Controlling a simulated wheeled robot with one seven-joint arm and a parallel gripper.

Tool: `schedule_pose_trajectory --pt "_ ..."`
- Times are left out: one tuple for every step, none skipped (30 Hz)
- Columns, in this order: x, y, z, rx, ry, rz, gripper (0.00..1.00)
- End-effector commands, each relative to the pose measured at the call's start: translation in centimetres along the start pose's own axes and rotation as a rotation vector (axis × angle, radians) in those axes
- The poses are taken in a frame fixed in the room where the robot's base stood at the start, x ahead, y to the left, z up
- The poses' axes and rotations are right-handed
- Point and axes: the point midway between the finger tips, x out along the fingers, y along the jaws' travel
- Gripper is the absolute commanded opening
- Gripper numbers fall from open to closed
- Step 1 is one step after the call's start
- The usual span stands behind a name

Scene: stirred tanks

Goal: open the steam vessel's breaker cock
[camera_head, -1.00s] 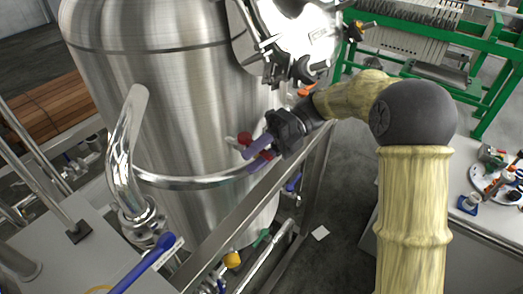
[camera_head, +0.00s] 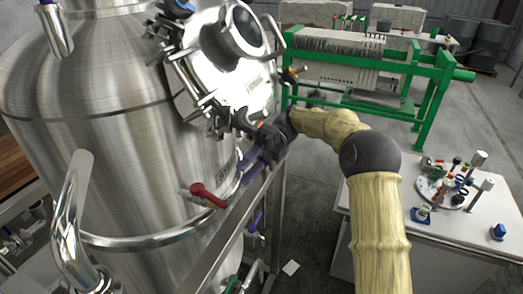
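The steam vessel is a large brushed-steel tank (camera_head: 110,160) filling the left of the head view. The handle lies roughly crosswise, tilted slightly down to the right. My gripper (camera_head: 248,162), with purple fingers, is up and to the right of the red handle, visibly apart from it, close to the tank's side. Its fingers are small and partly hidden, so their opening is unclear.
A round manway with clamps (camera_head: 232,38) overhangs above my gripper. A steel frame rail (camera_head: 225,235) runs below the cock. A green filter press (camera_head: 425,85) stands behind. A white table (camera_head: 450,225) with small parts is at the right.

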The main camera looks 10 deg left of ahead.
Motion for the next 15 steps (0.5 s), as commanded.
schedule_pose_trajectory --pt "-0.7 0.2 0.0 -0.002 -0.002 0.003 0.35" --pt "-0.9 0.2 0.0 -0.001 -0.002 0.003 0.35" --pt "-1.4 0.2 0.0 -0.003 -0.003 0.002 0.35" --pt "-1.7 0.2 0.0 -0.003 -0.004 0.003 0.35" --pt "-2.0 0.2 0.0 -0.002 -0.005 0.003 0.35" --pt "-2.5 0.2 -0.1 -0.004 -0.009 0.003 0.35" --pt "-2.7 0.2 0.0 -0.003 -0.005 0.003 0.35" --pt "-2.8 0.3 0.0 -0.002 -0.002 0.003 0.35" --pt "-3.1 0.3 0.0 -0.002 0.000 0.003 0.35" --pt "-3.4 0.2 0.0 -0.002 0.000 0.003 0.35" --pt "-3.6 0.3 0.0 -0.002 0.000 0.003 0.35" --pt "-3.9 0.2 0.1 -0.002 0.001 0.003 0.35" --pt "-4.1 0.2 0.1 -0.003 0.000 0.003 0.35" --pt "-4.3 0.2 0.0 -0.002 -0.001 0.002 0.35" --pt "-4.6 0.2 0.0 -0.002 -0.002 0.003 0.35"
